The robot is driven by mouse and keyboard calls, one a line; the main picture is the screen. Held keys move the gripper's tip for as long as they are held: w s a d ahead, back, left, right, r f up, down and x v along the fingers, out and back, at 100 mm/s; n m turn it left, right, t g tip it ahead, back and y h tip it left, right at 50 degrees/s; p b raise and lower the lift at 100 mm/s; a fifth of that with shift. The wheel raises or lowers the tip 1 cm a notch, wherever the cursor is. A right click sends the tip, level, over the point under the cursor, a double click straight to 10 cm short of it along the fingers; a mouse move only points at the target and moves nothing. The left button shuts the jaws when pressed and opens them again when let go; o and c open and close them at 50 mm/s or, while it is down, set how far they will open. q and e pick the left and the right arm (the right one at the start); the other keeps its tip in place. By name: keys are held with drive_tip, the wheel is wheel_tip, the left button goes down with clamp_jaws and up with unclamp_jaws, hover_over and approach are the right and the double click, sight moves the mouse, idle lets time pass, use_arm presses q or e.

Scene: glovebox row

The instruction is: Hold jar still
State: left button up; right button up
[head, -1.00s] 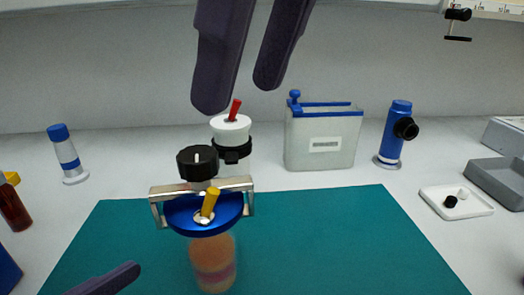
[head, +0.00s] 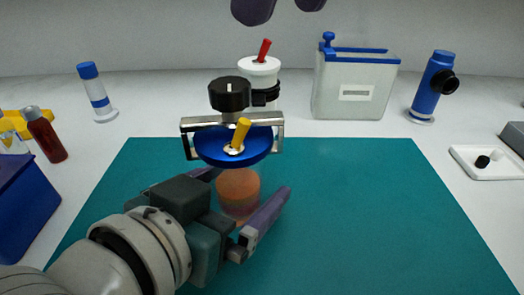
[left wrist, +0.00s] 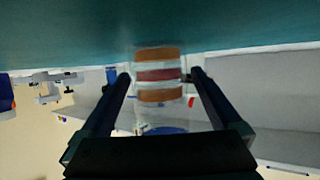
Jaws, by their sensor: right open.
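The jar (head: 238,190) is clear with orange and reddish bands and stands upright on the teal mat. Above it are a blue disc (head: 232,152) with a yellow-handled piece, a metal bracket and a black knob (head: 230,94). My left gripper (head: 236,190) is open, its fingers on either side of the jar. In the left wrist view the banded jar (left wrist: 158,75) sits between the fingertips (left wrist: 160,76), with a small gap on each side. My right gripper (head: 281,6) is open and empty at the top edge of the head view, only its fingertips showing.
Behind stand a white-topped vessel with a red stick (head: 260,70), a clear blue-rimmed tank (head: 356,90) and a blue device (head: 434,85). A white tray (head: 490,165) is at right. Bottles and a blue box (head: 25,205) are at left. The mat's right side (head: 370,210) is clear.

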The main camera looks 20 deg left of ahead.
use_arm(q)
clamp_jaws()
idle(0.6)
idle(0.8)
